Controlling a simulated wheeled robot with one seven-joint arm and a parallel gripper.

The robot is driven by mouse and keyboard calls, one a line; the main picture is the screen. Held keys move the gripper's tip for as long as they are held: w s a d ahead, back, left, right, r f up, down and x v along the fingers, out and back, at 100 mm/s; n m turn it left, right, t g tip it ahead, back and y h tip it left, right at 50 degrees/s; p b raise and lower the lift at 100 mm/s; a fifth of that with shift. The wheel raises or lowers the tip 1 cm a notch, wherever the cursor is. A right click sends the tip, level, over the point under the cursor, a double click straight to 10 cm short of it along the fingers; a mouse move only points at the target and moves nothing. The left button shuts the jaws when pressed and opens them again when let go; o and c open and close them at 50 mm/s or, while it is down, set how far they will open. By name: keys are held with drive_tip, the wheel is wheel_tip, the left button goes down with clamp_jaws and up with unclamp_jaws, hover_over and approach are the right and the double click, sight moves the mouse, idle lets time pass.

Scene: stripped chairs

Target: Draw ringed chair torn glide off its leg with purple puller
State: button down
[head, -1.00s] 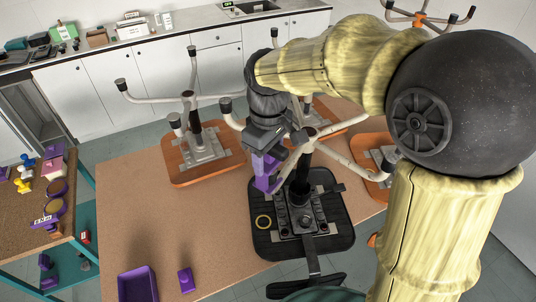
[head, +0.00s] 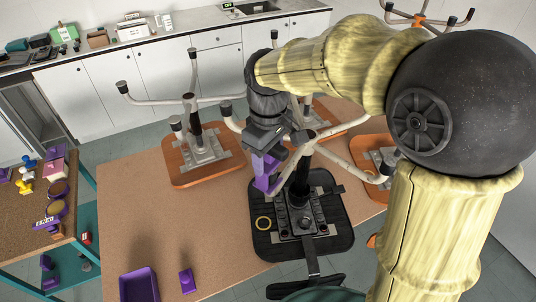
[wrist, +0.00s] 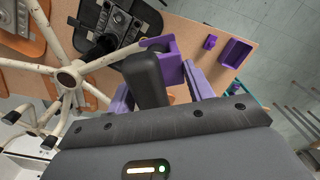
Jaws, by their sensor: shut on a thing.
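My gripper (head: 266,160) is shut on the purple puller (head: 265,178) beside the chair's left leg. In the wrist view the puller (wrist: 165,50) sits around the leg end, at the base of a dark upright glide (wrist: 148,75). The glide appears still on the leg. Its tear cannot be made out. My gripper body hides this leg end in the head view.
Overturned chairs with orange seats stand behind left (head: 178,172) and right (head: 372,188). A purple tray (head: 139,287) and a small purple block (head: 187,281) lie at the table's front left. A side cart (head: 40,210) stands left. The table's left part is clear.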

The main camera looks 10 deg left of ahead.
drive_tip(key=shift+r+p, duration=2.75)
drive_tip(key=shift+r, duration=0.35)
idle(0.7)
idle(0.8)
